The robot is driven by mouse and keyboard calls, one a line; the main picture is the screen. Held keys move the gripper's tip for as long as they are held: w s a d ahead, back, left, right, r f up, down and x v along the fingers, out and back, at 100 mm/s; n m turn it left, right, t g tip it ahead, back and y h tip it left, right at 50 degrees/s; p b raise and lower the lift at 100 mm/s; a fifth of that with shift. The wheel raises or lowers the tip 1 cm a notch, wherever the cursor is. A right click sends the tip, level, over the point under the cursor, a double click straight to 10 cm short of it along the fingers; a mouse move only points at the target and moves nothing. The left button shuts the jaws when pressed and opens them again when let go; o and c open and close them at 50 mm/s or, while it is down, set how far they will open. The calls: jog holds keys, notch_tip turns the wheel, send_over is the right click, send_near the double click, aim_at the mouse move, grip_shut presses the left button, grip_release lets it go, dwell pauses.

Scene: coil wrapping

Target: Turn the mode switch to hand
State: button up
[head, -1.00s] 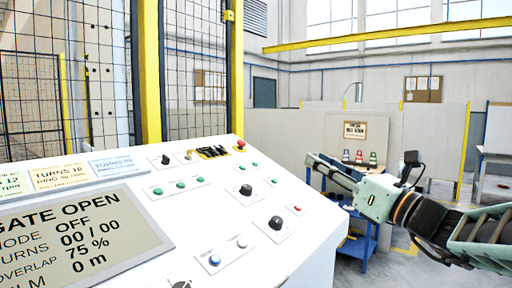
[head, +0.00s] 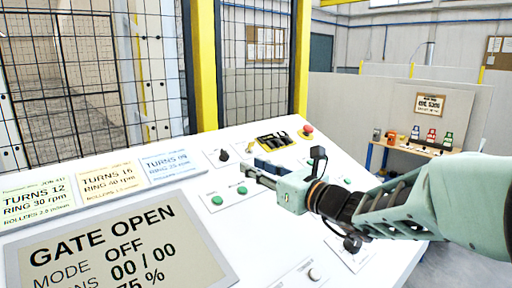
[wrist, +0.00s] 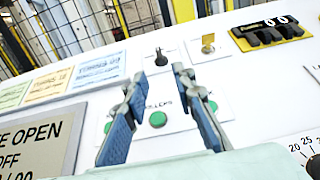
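The control panel (head: 150,215) is a sloped white console. Its display (head: 110,250) reads GATE OPEN and MODE OFF. A small black rotary switch (head: 223,155) sits on a plate near the back edge; it also shows in the wrist view (wrist: 161,58), upright between and beyond my fingertips. Its label is too small to read, so I cannot tell for sure that it is the mode switch. My gripper (head: 254,168) is open and empty above the panel, right of and nearer than this switch. In the wrist view its two blue-padded fingers (wrist: 159,76) stand apart.
A yellow key switch (wrist: 208,43) sits right of the black switch. Green buttons (head: 217,200) lie in front. A black-and-yellow block (head: 274,140) and a red mushroom button (head: 307,130) are at the back right. Another black knob (head: 352,243) shows below my arm. Mesh fencing (head: 90,70) rises behind.

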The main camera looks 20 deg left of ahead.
aim_at(228, 155)
jog(key=p+x, duration=0.1)
jog(key=x, duration=0.9)
jog(key=shift+w+a, duration=0.1)
jog(key=shift+a, duration=0.3)
grip_shut()
